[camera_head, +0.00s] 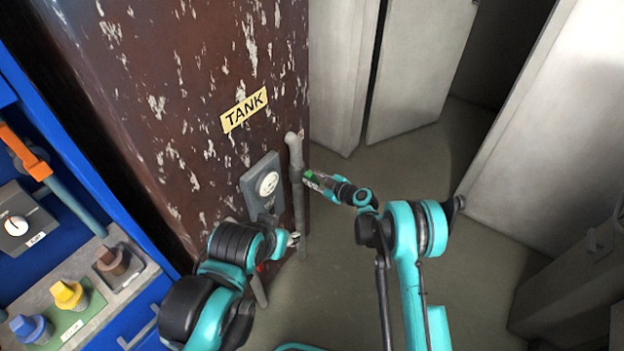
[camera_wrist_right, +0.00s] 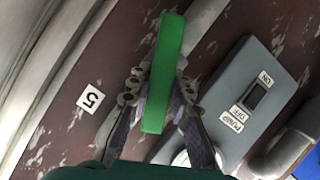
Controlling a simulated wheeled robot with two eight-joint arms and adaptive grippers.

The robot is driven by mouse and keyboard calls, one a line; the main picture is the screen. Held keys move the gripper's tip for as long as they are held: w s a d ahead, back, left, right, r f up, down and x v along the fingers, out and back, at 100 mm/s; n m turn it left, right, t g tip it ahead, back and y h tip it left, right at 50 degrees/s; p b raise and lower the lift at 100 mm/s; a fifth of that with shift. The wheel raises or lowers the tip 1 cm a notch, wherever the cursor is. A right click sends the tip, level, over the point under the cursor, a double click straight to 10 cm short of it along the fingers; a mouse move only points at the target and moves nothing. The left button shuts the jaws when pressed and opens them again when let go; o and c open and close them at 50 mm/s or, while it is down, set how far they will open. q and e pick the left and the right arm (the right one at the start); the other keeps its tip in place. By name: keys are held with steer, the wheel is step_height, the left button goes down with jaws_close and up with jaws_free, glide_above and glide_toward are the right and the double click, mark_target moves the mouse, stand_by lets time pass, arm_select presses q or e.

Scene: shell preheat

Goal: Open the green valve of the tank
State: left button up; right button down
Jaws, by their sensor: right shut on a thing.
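The tank (camera_head: 190,110) is a rusty brown body with a yellow "TANK" label (camera_head: 244,109). The green valve handle (camera_wrist_right: 165,70) is a long flat bar in the right wrist view. It also shows as a small green patch beside the grey pipe in the head view (camera_head: 309,175). My right gripper (camera_wrist_right: 160,105) is shut on the handle, with a finger on each side of it. In the head view it reaches the valve from the right (camera_head: 318,181). My left gripper (camera_head: 292,239) is beside the lower pipe; its fingers are too small to read.
A grey pipe (camera_head: 296,160) runs up the tank's edge beside a grey gauge panel (camera_head: 262,180). The wrist view shows a pump switch (camera_wrist_right: 255,96) and a "5" label (camera_wrist_right: 91,99). A blue cabinet with knobs (camera_head: 70,294) stands left.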

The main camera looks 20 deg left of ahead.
steer(key=shift+w+d+m+g, duration=0.1)
steer(key=shift+w+m+g, duration=0.1)
steer(key=shift+m+g, duration=1.25)
steer(key=shift+m+t, duration=0.25)
steer(key=shift+m, duration=0.1)
steer(key=c, duration=1.4)
jaws_free()
steer(key=shift+o, duration=0.2)
steer(key=v, duration=1.2)
steer(key=shift+f, duration=0.15)
steer(key=shift+d, duration=0.1)
